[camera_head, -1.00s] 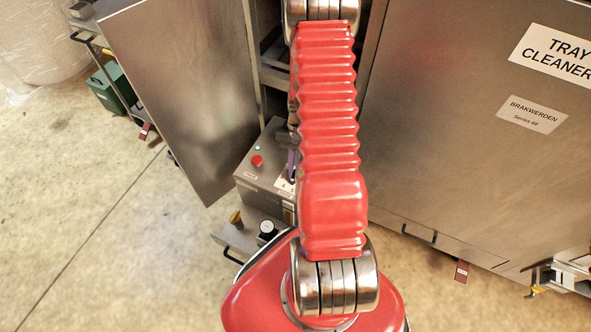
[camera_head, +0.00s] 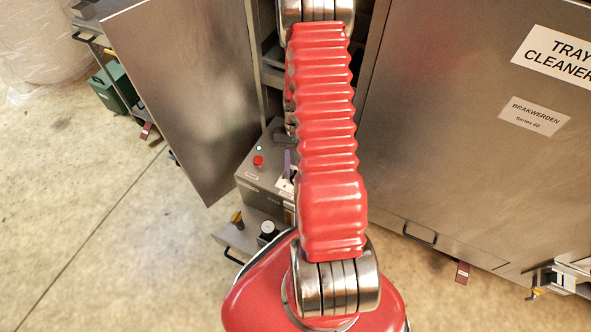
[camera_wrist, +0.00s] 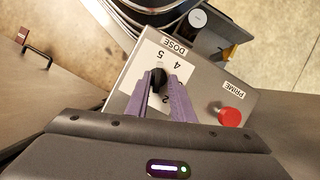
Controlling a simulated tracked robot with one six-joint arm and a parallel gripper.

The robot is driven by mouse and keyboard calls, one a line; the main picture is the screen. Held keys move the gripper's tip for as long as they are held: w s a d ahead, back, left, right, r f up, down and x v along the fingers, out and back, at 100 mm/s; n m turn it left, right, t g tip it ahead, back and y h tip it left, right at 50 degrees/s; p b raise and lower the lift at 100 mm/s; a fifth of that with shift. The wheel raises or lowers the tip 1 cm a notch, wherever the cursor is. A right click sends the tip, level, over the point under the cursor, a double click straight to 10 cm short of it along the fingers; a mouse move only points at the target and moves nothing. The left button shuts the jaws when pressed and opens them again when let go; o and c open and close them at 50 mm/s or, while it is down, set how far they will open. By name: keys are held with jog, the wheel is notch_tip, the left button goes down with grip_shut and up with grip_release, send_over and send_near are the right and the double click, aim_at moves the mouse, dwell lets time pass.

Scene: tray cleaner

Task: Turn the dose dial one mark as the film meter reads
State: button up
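The black dose dial (camera_wrist: 158,77) sits on a white plate marked DOSE in the wrist view. Numerals 5, 4 and 2 show on the plate, upside down; I cannot tell which mark the dial points at. My gripper (camera_wrist: 163,78) has its two purple fingers apart, one on each side of the dial; contact is unclear. In the head view one purple finger (camera_head: 287,164) shows over the control box and my arm hides the dial. A round white gauge (camera_head: 267,227), perhaps the film meter, stands at the front of the machine; its reading is too small to tell.
The grey control box (camera_wrist: 213,93) also carries a red PRIME button (camera_wrist: 231,116), beside the fingers. An open steel door (camera_head: 185,90) stands left of my arm and a closed panel (camera_head: 440,170) right.

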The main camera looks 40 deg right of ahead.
jog(key=shift+o, duration=0.6)
jog(key=shift+s, duration=0.15)
jog(key=shift+r, duration=0.15)
jog(key=v, duration=1.3)
jog(key=shift+w, duration=0.2)
jog(key=shift+d, duration=0.15)
